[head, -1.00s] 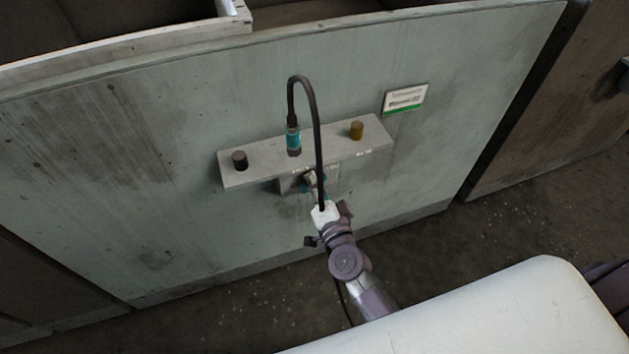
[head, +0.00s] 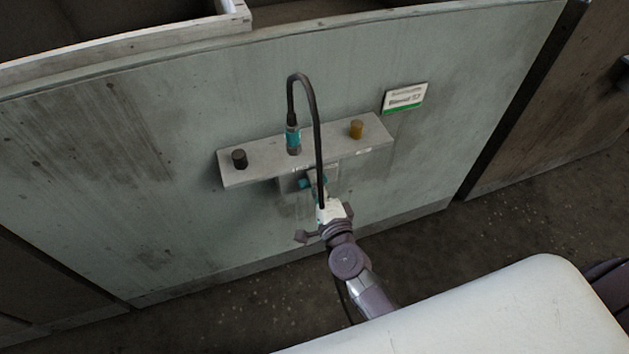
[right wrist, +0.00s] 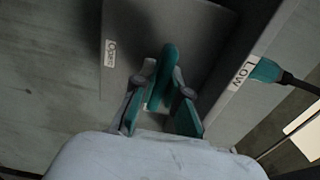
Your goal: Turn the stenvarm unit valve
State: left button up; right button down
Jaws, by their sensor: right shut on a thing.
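The valve is on a small grey plate (head: 296,184) below the grey shelf of the panel. Its teal handle (right wrist: 166,62) stands between my fingers in the right wrist view. My right gripper (head: 319,184) is at the plate and shut on the handle; it also shows in the right wrist view (right wrist: 160,95). An "Open" label (right wrist: 109,53) is on the plate, left of the handle. The fingers and the cable hide much of the valve in the head view. My left gripper is not in view.
A grey shelf (head: 262,161) carries a black knob (head: 239,159), a brass knob (head: 356,129) and a teal connector (head: 293,138). Its black cable (head: 318,125) loops down in front of my right gripper. A sign (head: 405,98) is on the panel wall. A "LOW" label (right wrist: 240,73) is near the connector.

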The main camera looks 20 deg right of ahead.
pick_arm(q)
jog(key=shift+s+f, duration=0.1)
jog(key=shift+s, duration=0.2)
pick_arm(e)
jog(key=c, duration=1.2)
grip_release()
jog(key=shift+s, duration=0.2)
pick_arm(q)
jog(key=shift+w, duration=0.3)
pick_arm(e)
jog(key=s, duration=1.1)
jog(key=shift+s+d, duration=0.25)
jog(key=shift+s, duration=0.1)
